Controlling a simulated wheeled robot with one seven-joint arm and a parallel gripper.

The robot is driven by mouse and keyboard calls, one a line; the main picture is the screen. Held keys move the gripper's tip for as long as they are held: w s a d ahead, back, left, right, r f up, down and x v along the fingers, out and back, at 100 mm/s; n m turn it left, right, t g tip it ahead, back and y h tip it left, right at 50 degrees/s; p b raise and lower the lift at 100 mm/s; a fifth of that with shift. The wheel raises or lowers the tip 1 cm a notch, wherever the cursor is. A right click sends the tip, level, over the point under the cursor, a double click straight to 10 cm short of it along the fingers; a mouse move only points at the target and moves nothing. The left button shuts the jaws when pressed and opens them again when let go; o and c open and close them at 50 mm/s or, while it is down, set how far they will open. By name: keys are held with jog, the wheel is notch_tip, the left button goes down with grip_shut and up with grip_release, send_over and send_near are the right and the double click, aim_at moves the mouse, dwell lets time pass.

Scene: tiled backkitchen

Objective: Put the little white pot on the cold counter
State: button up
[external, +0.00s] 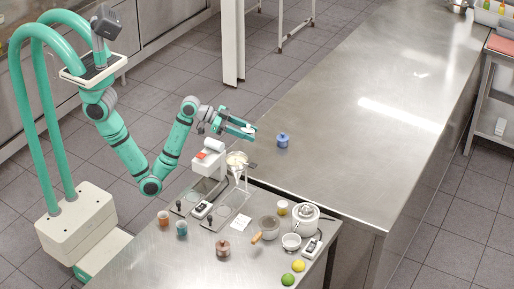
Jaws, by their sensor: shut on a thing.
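My gripper (246,129) is shut on a small white thing at its fingertips, which I take to be the little white pot (251,130). The fingers hide most of it and it is too small to see clearly. My gripper is held out to the right, past the white mixer-like machine and by the left edge of the long steel counter (345,125). That counter is broad and mostly bare; I take it to be the cold counter. The gripper appears to be above its top, but the height is hard to tell.
A blue lidded jar (282,140) stands on the counter just right of my gripper. The white machine (209,160) is below my arm. The counter's middle is free.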

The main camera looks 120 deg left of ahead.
jog(key=s+a+x, duration=0.1)
jog(key=a+x, duration=0.1)
jog(key=x, duration=0.8)
send_over(281, 163)
jog(key=f, duration=0.5)
jog(key=shift+s+d, duration=0.15)
jog(key=shift+s, duration=0.2)
jog(key=shift+w+a+f, duration=0.25)
jog(key=shift+w+f, duration=0.2)
jog(key=shift+f, duration=1.6)
jog(key=shift+f, duration=0.1)
jog(key=o, duration=1.1)
jog(key=shift+o, duration=0.2)
